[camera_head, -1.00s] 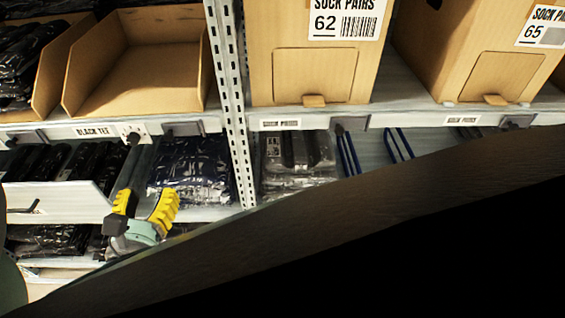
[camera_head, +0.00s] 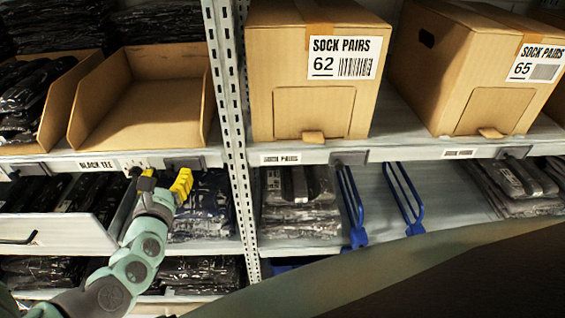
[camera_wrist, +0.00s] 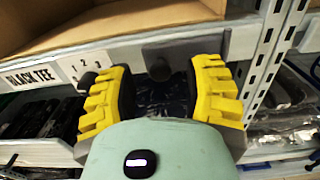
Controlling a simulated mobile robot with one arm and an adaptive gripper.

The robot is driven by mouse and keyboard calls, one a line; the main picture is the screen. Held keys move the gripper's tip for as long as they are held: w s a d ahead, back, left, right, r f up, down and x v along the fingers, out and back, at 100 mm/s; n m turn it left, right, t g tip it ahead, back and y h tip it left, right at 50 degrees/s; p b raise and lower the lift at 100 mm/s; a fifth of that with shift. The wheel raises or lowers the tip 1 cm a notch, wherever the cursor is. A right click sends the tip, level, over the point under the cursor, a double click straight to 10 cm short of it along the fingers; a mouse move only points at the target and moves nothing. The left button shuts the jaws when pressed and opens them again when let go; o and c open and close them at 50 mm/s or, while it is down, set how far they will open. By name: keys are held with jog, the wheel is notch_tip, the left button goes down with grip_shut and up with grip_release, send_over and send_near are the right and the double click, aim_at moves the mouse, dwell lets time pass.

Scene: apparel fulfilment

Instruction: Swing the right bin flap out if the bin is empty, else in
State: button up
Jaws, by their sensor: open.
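An open cardboard bin (camera_head: 140,110) on the upper left shelf looks empty inside; its lower front edge shows in the wrist view (camera_wrist: 150,22). Below it, the shelf edge carries a "BLACK TEE" label (camera_head: 97,164), a small numbered plate with a dark knob, and a grey plate (camera_head: 190,161) with a dark round knob (camera_wrist: 158,70). I cannot tell which part is the right bin flap. My gripper (camera_head: 167,182) is open and empty just in front of this edge. In the wrist view its yellow fingers stand either side of the round knob, apart from it as far as I see.
A perforated metal post (camera_head: 229,110) stands right of the bin. Closed sock boxes 62 (camera_head: 290,70) and 65 (camera_head: 460,60) sit further right. A white drawer (camera_head: 60,232) is pulled out at lower left. Blue brackets (camera_head: 352,205) hang under the right shelf.

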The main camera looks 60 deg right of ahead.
jog(key=shift+x, duration=0.8)
jog(key=shift+s, duration=0.1)
grip_shut()
